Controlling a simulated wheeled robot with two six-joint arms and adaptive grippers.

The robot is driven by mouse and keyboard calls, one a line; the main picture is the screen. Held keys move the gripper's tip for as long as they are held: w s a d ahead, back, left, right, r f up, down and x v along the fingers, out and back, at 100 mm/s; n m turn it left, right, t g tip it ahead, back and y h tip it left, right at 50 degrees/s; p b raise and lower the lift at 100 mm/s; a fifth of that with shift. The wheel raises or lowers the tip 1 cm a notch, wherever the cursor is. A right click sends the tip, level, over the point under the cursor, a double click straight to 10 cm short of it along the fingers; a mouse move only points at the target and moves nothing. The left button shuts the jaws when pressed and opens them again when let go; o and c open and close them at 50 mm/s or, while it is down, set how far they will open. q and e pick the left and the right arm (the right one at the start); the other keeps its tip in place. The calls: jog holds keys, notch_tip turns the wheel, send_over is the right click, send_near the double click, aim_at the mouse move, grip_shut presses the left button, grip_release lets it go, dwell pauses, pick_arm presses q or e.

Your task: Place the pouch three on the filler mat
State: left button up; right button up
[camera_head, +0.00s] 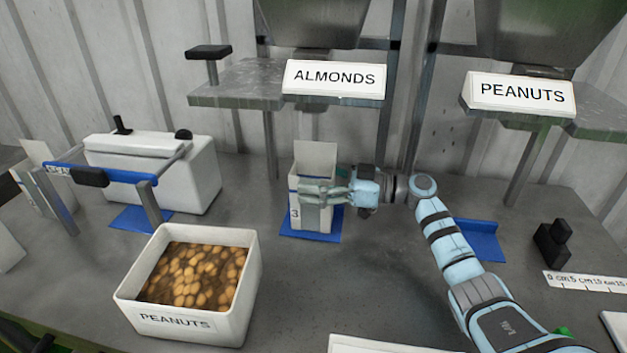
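Pouch three (295,200) is a pale, upright, open-topped pouch with a "3" on its front and a tall back flap. It stands over the blue mat (330,237) below the ALMONDS sign; I cannot tell whether its base fully rests on the mat. My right gripper (312,191) reaches in from the right, with its fingers across the pouch's upper part. The fingers overlap the pouch, so their grip on it is unclear. My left gripper is not in view.
A white PEANUTS bin (240,310) full of nuts stands in front. A white sealer-like machine (200,175) with a blue bar is at left. Another blue mat (484,240) lies under the PEANUTS sign (516,93). A black-knobbed object (552,243) and ruler strip (588,283) are at right.

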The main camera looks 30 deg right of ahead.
jog(key=shift+r, duration=0.1)
jog(key=p+v, duration=0.1)
jog(key=v, duration=0.6)
jog(key=shift+s+d+p, duration=0.2)
jog(key=shift+p, duration=0.15)
